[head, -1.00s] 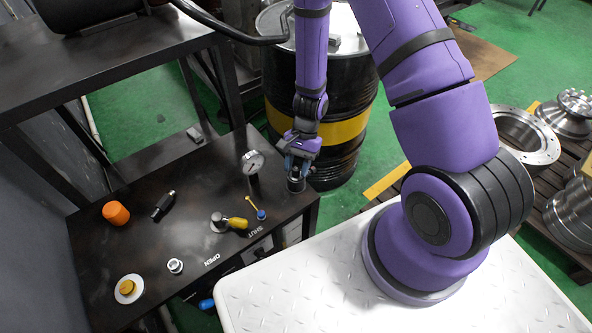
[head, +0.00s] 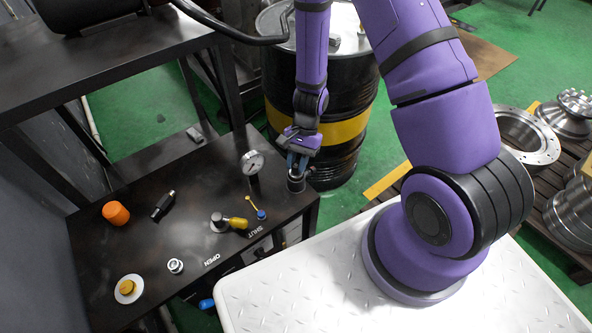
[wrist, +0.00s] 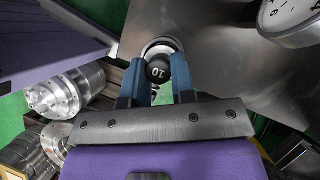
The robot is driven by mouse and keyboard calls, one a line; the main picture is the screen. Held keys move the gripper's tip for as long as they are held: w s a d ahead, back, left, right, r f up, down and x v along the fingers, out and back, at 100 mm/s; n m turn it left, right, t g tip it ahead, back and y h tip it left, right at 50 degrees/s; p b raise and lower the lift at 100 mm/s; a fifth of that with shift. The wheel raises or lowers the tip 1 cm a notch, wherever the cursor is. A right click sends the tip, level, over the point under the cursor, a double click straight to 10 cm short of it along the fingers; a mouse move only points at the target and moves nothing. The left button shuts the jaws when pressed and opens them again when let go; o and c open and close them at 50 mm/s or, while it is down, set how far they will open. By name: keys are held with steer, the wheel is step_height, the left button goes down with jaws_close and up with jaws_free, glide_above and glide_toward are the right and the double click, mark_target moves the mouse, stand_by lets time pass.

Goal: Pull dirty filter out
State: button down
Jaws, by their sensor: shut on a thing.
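My gripper (head: 299,161) hangs over the right end of the dark fixture bench (head: 140,225). In the wrist view my gripper (wrist: 160,82) has its two blue fingers on either side of a dark round filter top (wrist: 158,69) marked "10", and is shut on it. The filter sits in a round metal housing (wrist: 163,46), which shows in the head view as a short dark cylinder (head: 296,184) near the bench corner. How far the filter is inside the housing cannot be told.
A pressure gauge (head: 253,163) stands just left of my gripper. A black drum (head: 340,120) stands behind.

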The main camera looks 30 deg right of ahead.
steer(key=shift+r, duration=3.6)
steer(key=shift+w, duration=0.1)
